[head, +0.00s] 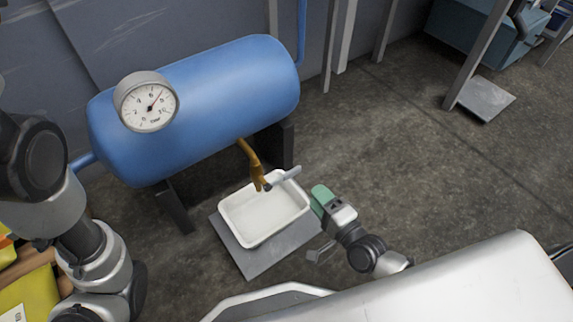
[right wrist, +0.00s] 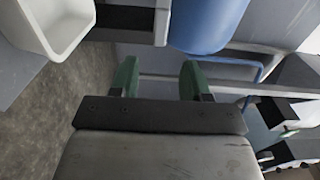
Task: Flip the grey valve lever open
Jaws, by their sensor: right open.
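The grey valve lever (head: 285,177) sticks out to the right from a brass valve (head: 259,178) under the blue tank (head: 205,95). My right gripper (head: 320,194), with green fingertips, is just right of and below the lever's free end, apart from it in the picture. In the right wrist view the gripper (right wrist: 160,78) is open, with nothing between its fingers. I cannot make out the lever in that view. My left arm comes in at the left edge, and its gripper is out of view.
A white pan (head: 250,236) stands below the valve on a grey plate (head: 268,262), and the pan also shows in the right wrist view (right wrist: 66,28). A round gauge (head: 146,102) sits on the tank. Open concrete floor (head: 420,150) lies to the right.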

